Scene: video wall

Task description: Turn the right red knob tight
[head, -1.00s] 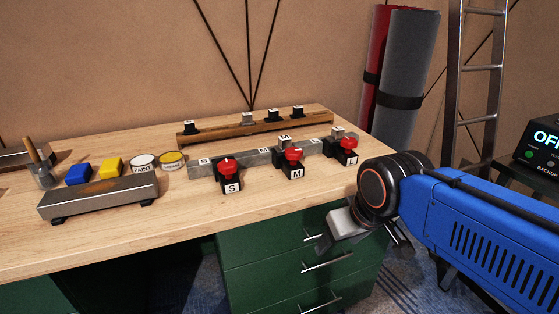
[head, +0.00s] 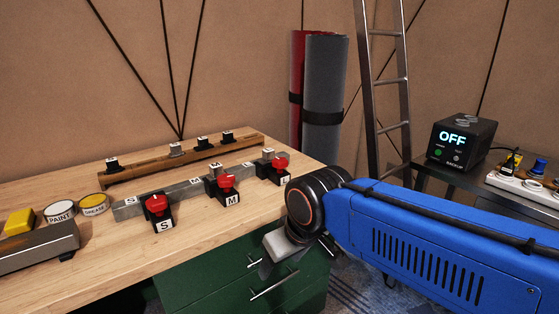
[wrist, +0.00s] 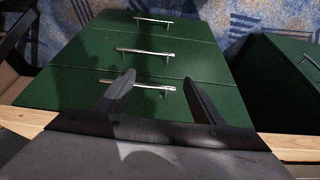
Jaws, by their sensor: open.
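Three red knobs sit on black blocks along a grey metal bar (head: 134,208) on the wooden workbench. The left knob (head: 156,205) is marked S and the middle knob (head: 227,181) is marked M. The right red knob (head: 281,162) is on the block marked L, near the bench's right end. My gripper (head: 283,268) is low at the bench's right front edge, below and in front of the right knob and apart from it. In the wrist view my gripper (wrist: 155,85) is open and empty, its two fingers before the green drawers (wrist: 150,55). No knob shows there.
A wooden rail (head: 185,160) with several black pieces lies behind the bar. Paint and grease tins (head: 60,212) stand at left. A ladder (head: 388,80) and rolled mats (head: 325,95) stand behind. A backup unit (head: 461,141) reading OFF and a power strip (head: 525,186) are at right.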

